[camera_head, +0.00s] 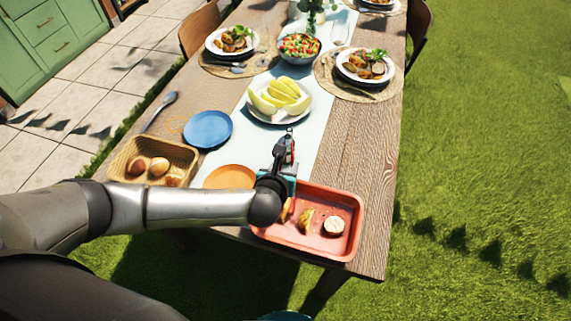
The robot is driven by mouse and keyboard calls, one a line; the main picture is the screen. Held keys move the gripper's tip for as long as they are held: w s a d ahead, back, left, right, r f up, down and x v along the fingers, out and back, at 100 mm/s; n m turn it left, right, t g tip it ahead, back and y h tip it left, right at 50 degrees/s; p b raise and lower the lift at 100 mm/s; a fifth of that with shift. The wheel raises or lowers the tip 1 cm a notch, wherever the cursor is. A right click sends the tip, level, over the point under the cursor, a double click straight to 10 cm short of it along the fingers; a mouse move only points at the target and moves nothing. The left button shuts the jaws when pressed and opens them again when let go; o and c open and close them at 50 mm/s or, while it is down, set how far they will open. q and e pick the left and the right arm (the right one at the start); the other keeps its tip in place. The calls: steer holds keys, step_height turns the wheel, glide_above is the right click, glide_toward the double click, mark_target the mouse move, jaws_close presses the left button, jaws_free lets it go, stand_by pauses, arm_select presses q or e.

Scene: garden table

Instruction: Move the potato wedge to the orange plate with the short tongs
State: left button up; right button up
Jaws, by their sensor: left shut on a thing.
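A yellow-brown potato wedge (306,220) lies in the red tray (350,200) at the table's near end. Part of another brownish piece (286,209) shows beside my arm. The orange plate (228,177) lies flat just left of my gripper, partly hidden by it. My left gripper (284,174) is over the gap between plate and tray. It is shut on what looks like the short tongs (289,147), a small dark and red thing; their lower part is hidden. My right gripper is not in view.
A round pale piece (333,226) sits in the tray. A basket (185,153) of brown rolls, a blue plate (208,129) and a white plate (305,112) of melon slices stand nearby. The table's right strip (360,150) is clear.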

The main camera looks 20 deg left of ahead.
arm_select(q)
steer(key=shift+o, duration=0.5)
jaws_close()
step_height(320, 180, up, 12)
steer(key=p, duration=1.3)
steer(key=shift+a, duration=0.1)
